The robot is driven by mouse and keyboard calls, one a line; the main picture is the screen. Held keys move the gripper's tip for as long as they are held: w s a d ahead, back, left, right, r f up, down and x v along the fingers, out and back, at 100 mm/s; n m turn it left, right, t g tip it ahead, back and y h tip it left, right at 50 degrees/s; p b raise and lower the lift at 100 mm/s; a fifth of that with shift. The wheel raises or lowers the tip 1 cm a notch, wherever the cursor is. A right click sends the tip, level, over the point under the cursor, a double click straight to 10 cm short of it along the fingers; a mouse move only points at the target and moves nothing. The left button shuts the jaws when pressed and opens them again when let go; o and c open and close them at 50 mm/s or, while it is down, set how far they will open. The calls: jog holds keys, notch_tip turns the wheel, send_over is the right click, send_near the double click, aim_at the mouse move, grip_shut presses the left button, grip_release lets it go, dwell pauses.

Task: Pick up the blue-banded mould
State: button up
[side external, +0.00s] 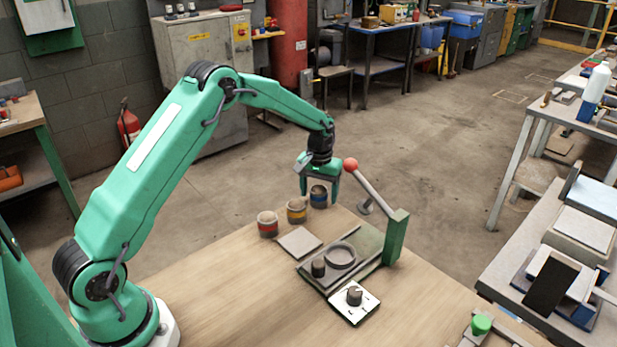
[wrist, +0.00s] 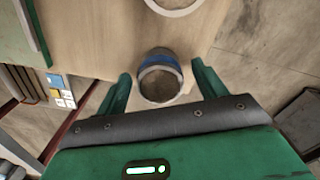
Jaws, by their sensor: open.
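The blue-banded mould (side external: 318,197) is a small round cup with a dark body and a blue band, upright near the far edge of the wooden table. In the wrist view the blue-banded mould (wrist: 159,62) sits between the two fingers, with a gap visible on each side. My gripper (side external: 319,188) points down over it, with green fingers on either side. In the wrist view my gripper (wrist: 161,74) is open and holds nothing. Whether a finger touches the mould's far side cannot be told from the side view.
A yellow-banded mould (side external: 296,210) and a red-banded mould (side external: 267,224) stand in a row to the left. A press with a green post (side external: 396,237) and red-knobbed lever (side external: 350,164) stands to the right. A flat tile (side external: 299,241) lies in front. The table's front left is clear.

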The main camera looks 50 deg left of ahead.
aim_at(319, 189)
jog(key=shift+c, duration=0.4)
jog(key=c, duration=1.3)
jog(key=shift+r, duration=0.1)
jog(key=shift+r, duration=4.95)
